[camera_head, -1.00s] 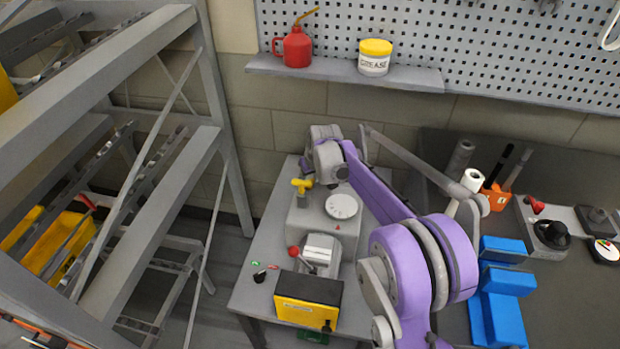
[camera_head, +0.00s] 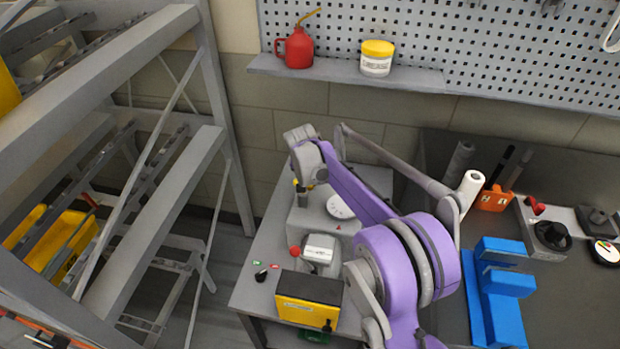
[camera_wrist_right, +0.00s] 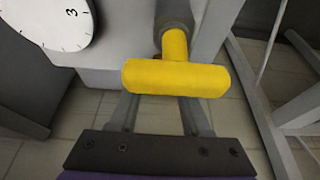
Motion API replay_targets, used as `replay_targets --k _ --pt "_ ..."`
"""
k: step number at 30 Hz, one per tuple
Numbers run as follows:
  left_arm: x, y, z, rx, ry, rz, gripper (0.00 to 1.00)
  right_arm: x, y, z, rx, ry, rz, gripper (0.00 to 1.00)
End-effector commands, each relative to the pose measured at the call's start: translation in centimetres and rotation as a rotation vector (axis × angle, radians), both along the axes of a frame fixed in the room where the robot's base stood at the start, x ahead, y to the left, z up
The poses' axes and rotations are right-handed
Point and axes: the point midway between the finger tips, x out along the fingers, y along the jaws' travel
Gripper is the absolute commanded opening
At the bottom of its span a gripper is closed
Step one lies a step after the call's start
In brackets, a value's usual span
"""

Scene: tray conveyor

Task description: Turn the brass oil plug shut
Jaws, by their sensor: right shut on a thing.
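The brass oil plug (camera_wrist_right: 176,78) is a yellow T-shaped handle whose stem enters a dark round collar on the grey machine. In the right wrist view its crossbar lies nearly level. My right gripper (camera_wrist_right: 163,105) is shut on the plug, its fingers reaching up to the crossbar and partly hidden behind it. In the head view my right gripper (camera_head: 301,194) is at the left side of the grey machine housing (camera_head: 306,222) and mostly covers the plug. My left gripper is not in view.
A white dial (camera_head: 338,206) sits beside the plug. A yellow-fronted box (camera_head: 308,312) and a red knob (camera_head: 295,252) are on the bench's front part. A grey rack (camera_head: 228,130) stands at left. Blue blocks (camera_head: 500,300) lie at right. A shelf (camera_head: 345,73) holds a red oil can and grease.

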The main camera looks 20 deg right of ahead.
Motion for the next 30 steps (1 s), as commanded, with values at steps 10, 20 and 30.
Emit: replay_targets --k 10,20,30 --pt "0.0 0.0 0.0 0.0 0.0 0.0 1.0 0.0 0.0 0.0 0.001 -0.001 -0.011 0.0" --pt "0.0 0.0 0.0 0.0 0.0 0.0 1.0 0.0 0.0 0.0 0.001 0.0 -0.009 0.6" --pt "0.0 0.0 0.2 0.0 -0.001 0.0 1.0 -0.6 0.5 1.9 0.0 0.0 -0.009 0.6"
